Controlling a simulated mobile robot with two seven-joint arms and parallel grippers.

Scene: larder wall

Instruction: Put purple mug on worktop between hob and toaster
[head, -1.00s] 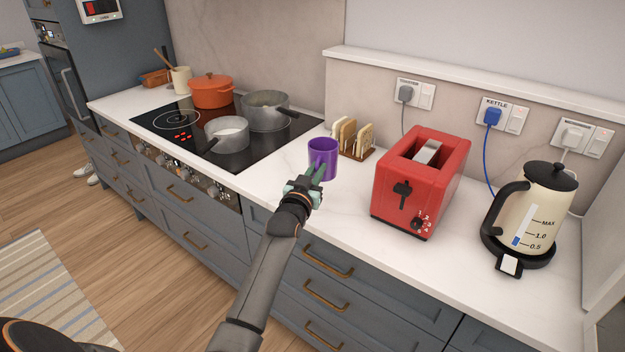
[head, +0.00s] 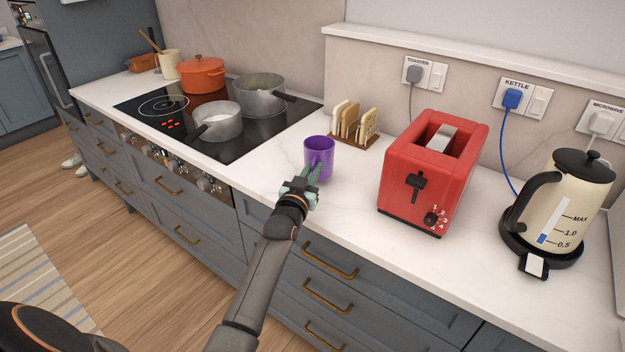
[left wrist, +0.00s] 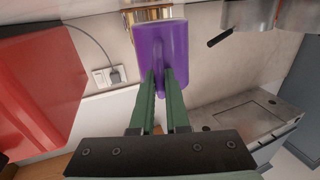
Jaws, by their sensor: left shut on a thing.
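The purple mug (head: 319,156) is upright in the head view, over the white worktop (head: 262,176) between the black hob (head: 240,146) and the red toaster (head: 430,172). My left gripper (head: 307,180) is shut on the mug's handle, from the front side. In the left wrist view the mug (left wrist: 161,52) sits at the ends of the green fingers (left wrist: 159,92), with its handle between them. I cannot tell whether the mug's base touches the worktop. My right gripper is not in view.
A toast rack (head: 355,126) with slices stands just behind the mug. Two grey pans (head: 218,124) and an orange pot (head: 202,74) are on the hob. A cream kettle (head: 560,205) stands right of the toaster. Clear worktop lies on both sides of the mug.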

